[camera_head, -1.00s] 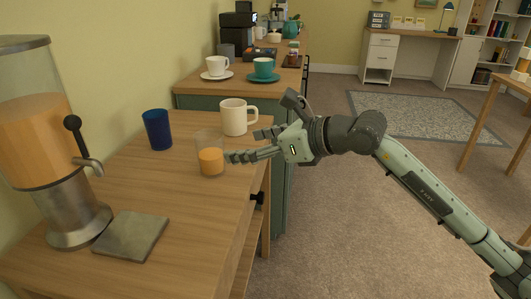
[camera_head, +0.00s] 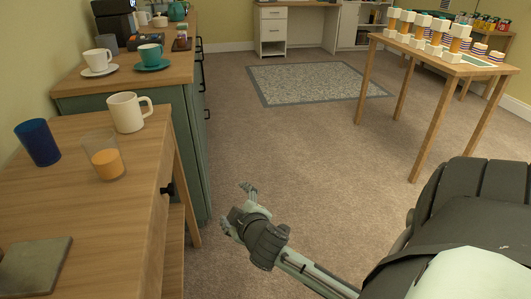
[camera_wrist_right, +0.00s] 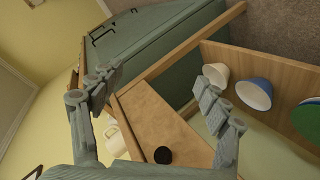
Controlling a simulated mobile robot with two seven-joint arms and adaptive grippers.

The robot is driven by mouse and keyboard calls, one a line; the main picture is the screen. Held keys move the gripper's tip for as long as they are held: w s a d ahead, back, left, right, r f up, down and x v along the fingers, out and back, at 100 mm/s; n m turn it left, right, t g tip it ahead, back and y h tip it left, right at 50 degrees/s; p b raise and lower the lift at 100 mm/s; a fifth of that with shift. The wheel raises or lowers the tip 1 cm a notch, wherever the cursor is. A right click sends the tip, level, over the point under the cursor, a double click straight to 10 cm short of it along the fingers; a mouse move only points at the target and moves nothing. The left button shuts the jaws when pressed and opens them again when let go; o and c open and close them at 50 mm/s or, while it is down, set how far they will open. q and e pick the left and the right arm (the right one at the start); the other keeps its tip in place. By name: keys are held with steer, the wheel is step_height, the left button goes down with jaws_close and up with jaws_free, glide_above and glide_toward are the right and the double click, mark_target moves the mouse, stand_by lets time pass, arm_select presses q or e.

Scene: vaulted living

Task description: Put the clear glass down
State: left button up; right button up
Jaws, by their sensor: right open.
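The clear glass (camera_head: 103,157) stands upright on the wooden table (camera_head: 120,215), with orange liquid in its lower part. It is near the table's right edge, between a dark blue cup (camera_head: 38,143) and a cream mug (camera_head: 127,112). My right gripper (camera_head: 237,208) is open and empty, off the table to the right of the glass and apart from it. In the right wrist view its two fingers (camera_wrist_right: 158,90) are spread with nothing between them. I cannot make out the glass clearly there. My left gripper is not in view.
A grey-green square mat (camera_head: 35,266) lies at the table's front left. A green cabinet (camera_head: 190,130) behind holds a white cup and a teal cup on saucers. The wrist view shows bowls (camera_wrist_right: 252,94) on a shelf. Open carpet lies to the right, before another table (camera_head: 440,62).

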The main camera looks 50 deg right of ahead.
steer(key=s+a+f+m+g+y, duration=0.1)
steer(key=s+a+f+g, duration=0.2)
steer(key=s+f, duration=0.5)
steer(key=s+a+f+m+g+y, duration=0.2)
steer(key=s+a+f+g, duration=0.2)
steer(key=s+f, duration=0.4)
steer(key=shift+s+f+g, duration=0.25)
steer(key=shift+s+g, duration=0.55)
steer(key=shift+s, duration=0.05)
steer(key=shift+f+y+p, duration=0.3)
steer(key=shift+f+p, duration=0.1)
